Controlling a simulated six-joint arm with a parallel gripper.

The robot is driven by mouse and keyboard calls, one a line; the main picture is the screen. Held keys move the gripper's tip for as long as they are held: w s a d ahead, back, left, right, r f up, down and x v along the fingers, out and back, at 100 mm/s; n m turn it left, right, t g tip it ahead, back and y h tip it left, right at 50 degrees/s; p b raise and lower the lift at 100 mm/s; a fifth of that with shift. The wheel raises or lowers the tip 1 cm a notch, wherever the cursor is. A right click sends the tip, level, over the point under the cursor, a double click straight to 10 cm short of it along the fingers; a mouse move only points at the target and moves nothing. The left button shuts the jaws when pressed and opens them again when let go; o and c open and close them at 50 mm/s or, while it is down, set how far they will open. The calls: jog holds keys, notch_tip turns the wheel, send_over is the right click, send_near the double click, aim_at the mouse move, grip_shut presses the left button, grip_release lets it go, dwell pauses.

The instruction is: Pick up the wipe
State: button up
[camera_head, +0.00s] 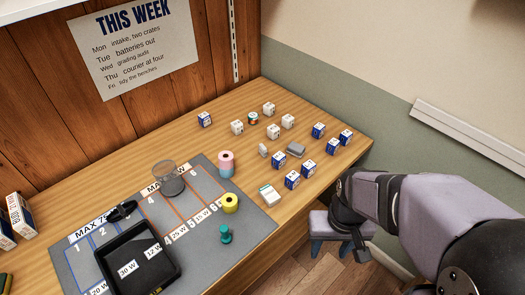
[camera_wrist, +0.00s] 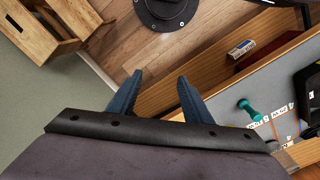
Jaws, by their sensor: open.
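I cannot tell for sure which thing is the wipe. A small grey flat piece (camera_head: 295,149) lies among the boxes on the right part of the bench in the head view. A white packet with a teal-green marking (camera_head: 270,195) lies near the bench's front edge, right of the grey mat. My gripper (camera_head: 331,249) hangs over the floor in front of the bench, apart from both. In the wrist view its two blue fingers (camera_wrist: 160,76) are spread, with nothing between them.
Several white and blue boxes (camera_head: 292,180) stand around the grey piece. The grey mat (camera_head: 205,240) holds a black tray (camera_head: 150,279), a glass jar (camera_head: 170,181), a yellow roll (camera_head: 230,203) and a teal piece (camera_head: 225,235). A wooden crate (camera_wrist: 35,30) stands at upper left in the wrist view.

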jog(key=c, duration=0.4)
